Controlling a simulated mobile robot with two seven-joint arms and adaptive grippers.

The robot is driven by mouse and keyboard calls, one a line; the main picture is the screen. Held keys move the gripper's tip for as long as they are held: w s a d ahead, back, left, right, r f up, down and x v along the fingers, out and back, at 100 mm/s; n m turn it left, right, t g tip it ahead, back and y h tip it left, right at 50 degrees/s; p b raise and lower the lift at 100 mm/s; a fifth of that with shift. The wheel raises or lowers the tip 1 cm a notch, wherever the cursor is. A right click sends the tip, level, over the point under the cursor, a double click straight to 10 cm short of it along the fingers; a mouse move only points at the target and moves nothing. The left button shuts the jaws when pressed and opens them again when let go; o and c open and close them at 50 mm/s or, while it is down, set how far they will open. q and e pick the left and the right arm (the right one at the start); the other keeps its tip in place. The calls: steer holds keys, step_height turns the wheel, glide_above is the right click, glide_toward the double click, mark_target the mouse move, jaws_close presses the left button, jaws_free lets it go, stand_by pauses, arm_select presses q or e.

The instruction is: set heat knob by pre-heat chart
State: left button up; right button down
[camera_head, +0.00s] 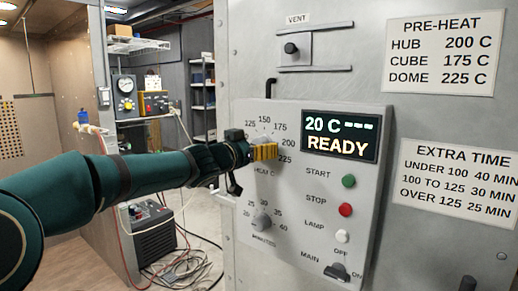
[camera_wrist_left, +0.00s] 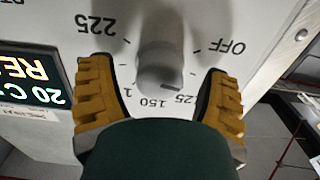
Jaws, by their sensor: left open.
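The heat knob (camera_wrist_left: 160,65) is a grey round knob on the oven's control panel. In the head view my left gripper (camera_head: 264,152) covers it. In the left wrist view my left gripper (camera_wrist_left: 160,95) is open, its yellow-padded fingers on either side of the knob with visible gaps. Dial marks 225, 150 and OFF show around it; its exact setting is unclear. The pre-heat chart (camera_head: 444,52) reads HUB 200 C, CUBE 175 C, DOME 225 C. The display (camera_head: 340,136) reads 20 C, dashes and READY; part of it shows in the wrist view (camera_wrist_left: 35,75).
Below the heat dial is a minutes knob (camera_head: 262,222). A green start button (camera_head: 348,181), red stop button (camera_head: 345,210), lamp switch (camera_head: 341,237) and main switch (camera_head: 337,271) line the panel's right. An extra time chart (camera_head: 458,180) hangs at right. Cables lie on the floor at left.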

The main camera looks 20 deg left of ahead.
arm_select(q)
steer(key=shift+w+d, duration=0.2)
steer(key=shift+w, duration=0.25)
steer(key=c, duration=1.2)
